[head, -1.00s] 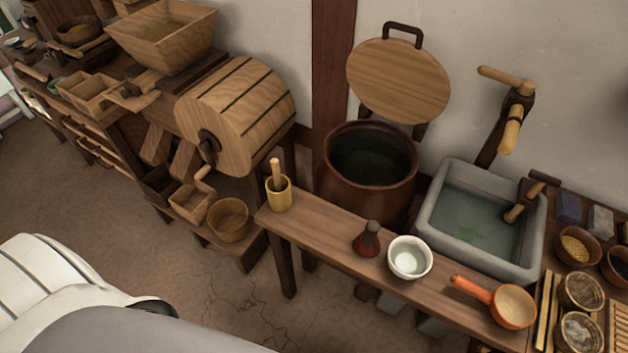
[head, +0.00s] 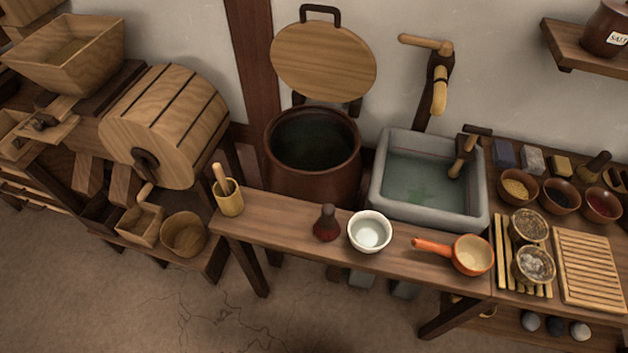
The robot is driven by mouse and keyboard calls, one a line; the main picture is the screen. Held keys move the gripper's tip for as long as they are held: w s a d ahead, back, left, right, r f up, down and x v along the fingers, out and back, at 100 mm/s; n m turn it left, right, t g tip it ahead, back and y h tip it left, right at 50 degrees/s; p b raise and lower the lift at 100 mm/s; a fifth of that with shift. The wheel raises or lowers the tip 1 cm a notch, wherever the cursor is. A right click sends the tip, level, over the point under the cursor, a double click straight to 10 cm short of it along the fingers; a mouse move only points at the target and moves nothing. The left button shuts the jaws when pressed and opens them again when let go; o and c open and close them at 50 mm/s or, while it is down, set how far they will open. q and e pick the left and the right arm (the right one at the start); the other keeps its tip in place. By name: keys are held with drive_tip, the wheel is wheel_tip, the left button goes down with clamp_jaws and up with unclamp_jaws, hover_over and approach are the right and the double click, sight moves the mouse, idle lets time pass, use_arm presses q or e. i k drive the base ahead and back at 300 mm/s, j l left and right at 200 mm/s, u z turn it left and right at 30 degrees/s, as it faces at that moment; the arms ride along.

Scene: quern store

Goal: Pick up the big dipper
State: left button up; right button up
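An orange dipper (head: 472,255) with a pale inside lies on the narrow wooden bench (head: 300,229), near its right end. Its handle points left, toward a white bowl (head: 369,232). It is the only long-handled dipper I make out on the bench, and no second one shows for comparing size. Neither of my grippers is in the head view.
A dark red-brown whisk or brush (head: 326,224) and a cup with a pestle (head: 229,197) stand left of the bowl. Behind the bench are a large open pot (head: 313,185) and a grey stone sink (head: 482,208). Floor in front is clear.

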sight(470, 254)
drive_tip(key=l+z, duration=0.3)
drive_tip(key=z, duration=0.2)
drive_tip(key=l+z, duration=0.3)
drive_tip(key=z, duration=0.2)
